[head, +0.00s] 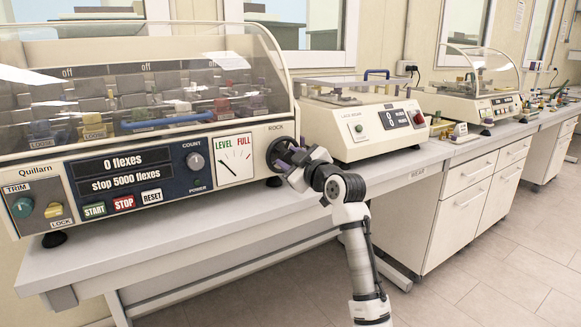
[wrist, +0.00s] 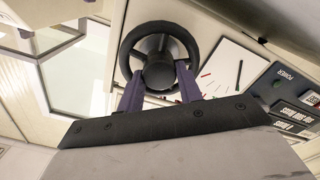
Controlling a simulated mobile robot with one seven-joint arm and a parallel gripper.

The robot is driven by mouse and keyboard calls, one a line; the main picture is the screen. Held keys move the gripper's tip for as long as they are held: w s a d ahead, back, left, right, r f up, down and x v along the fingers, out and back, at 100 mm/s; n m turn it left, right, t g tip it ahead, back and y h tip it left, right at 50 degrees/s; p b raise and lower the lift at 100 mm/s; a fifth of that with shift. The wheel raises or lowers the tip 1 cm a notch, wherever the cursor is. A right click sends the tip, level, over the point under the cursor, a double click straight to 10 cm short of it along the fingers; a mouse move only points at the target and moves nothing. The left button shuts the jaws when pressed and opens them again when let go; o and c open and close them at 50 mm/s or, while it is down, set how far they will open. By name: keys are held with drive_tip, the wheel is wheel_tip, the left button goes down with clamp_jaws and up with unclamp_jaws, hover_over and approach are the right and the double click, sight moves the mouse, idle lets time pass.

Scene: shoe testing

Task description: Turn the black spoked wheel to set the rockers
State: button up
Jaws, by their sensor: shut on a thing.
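The black spoked wheel (head: 279,153) is on the right end of the Quillarn machine's front, below the word ROCK. In the wrist view the wheel (wrist: 124,50) shows as a black ring with a thick dark hub. My gripper (head: 290,157) is at the wheel; its purple fingers show in the wrist view (wrist: 159,82) on both sides of the hub area, shut on the wheel. A dial marked LEVEL and FULL (head: 235,158) sits just left of the wheel. The rockers are behind the clear cover (head: 140,95), partly hidden by glare.
The display (head: 122,162) reads 0 flexes and stop 5000 flexes. START, STOP and RESET buttons (head: 123,203) are below it. A second machine (head: 355,125) stands close on the right of the wheel. The floor (head: 300,295) in front of the bench is clear.

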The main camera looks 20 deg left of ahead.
idle(0.4)
drive_tip(key=o, duration=1)
drive_tip(key=b+v, duration=0.2)
drive_tip(key=v, duration=1.1)
drive_tip(key=shift+s+d, duration=0.25)
